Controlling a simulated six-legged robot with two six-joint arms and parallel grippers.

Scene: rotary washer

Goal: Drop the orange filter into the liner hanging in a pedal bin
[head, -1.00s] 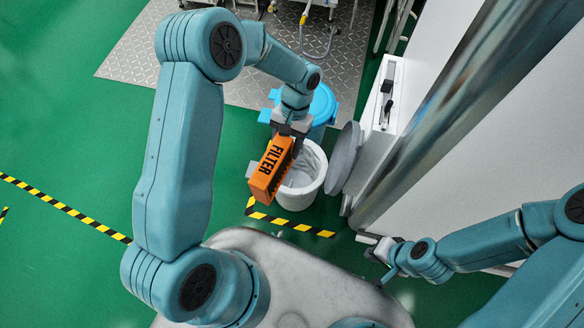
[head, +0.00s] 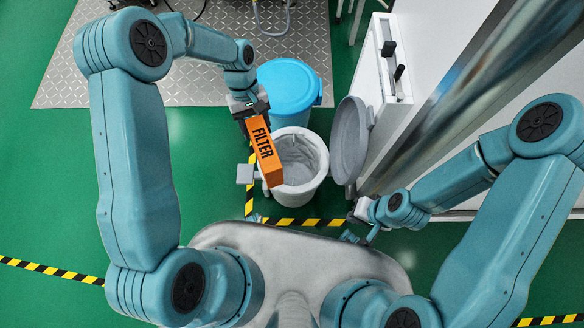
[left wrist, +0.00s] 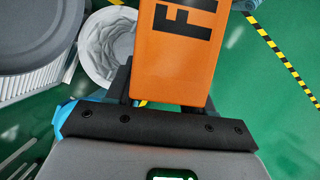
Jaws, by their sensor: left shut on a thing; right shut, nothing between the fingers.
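The orange filter (head: 264,152), a block with black FILTER lettering, is held at its far end by my left gripper (head: 248,110). It hangs over the left rim of the white pedal bin (head: 311,193) in the head view, above the bin; the height is hard to tell. In the left wrist view the filter (left wrist: 176,62) extends away from the shut jaws and hides the right part of the bin mouth. A pale, crumpled liner (head: 300,154) lines the open bin; it also shows in the wrist view (left wrist: 108,45). My right gripper (head: 364,222) is shut and empty, right of the bin's front.
The bin's round grey lid (head: 349,140) stands open at its right. A grey pedal (head: 245,174) sticks out left. A blue lidded bin (head: 289,87) stands behind. A white cabinet (head: 391,60) and metal column are at right. Green floor is clear to the left.

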